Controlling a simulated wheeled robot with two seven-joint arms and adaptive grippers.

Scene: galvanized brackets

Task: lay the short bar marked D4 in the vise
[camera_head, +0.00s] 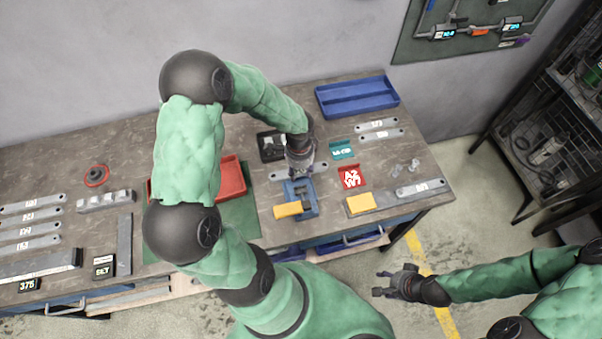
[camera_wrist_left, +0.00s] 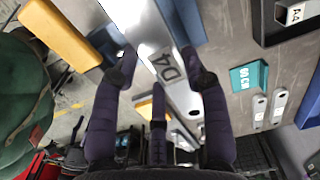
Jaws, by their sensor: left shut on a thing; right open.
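The short bar marked D4 (camera_wrist_left: 167,62) is light grey metal and lies between the fingers of my left gripper (camera_wrist_left: 160,78), which is shut on it. In the head view the bar (camera_head: 281,175) sticks out on both sides of my left gripper (camera_head: 299,173). The blue vise (camera_head: 313,204), with a yellow block at its front, stands just below the gripper there. In the wrist view the bar passes over the blue vise (camera_wrist_left: 108,43); whether it touches the jaws cannot be told. My right gripper (camera_head: 388,284) is open and empty over the floor.
A red tray (camera_head: 231,178) stands left of the vise. A red label plate (camera_head: 351,177), a teal plate (camera_head: 342,149), more bars (camera_head: 377,125) and a yellow block (camera_head: 360,203) lie to the right. A blue tray (camera_head: 357,95) stands at the back.

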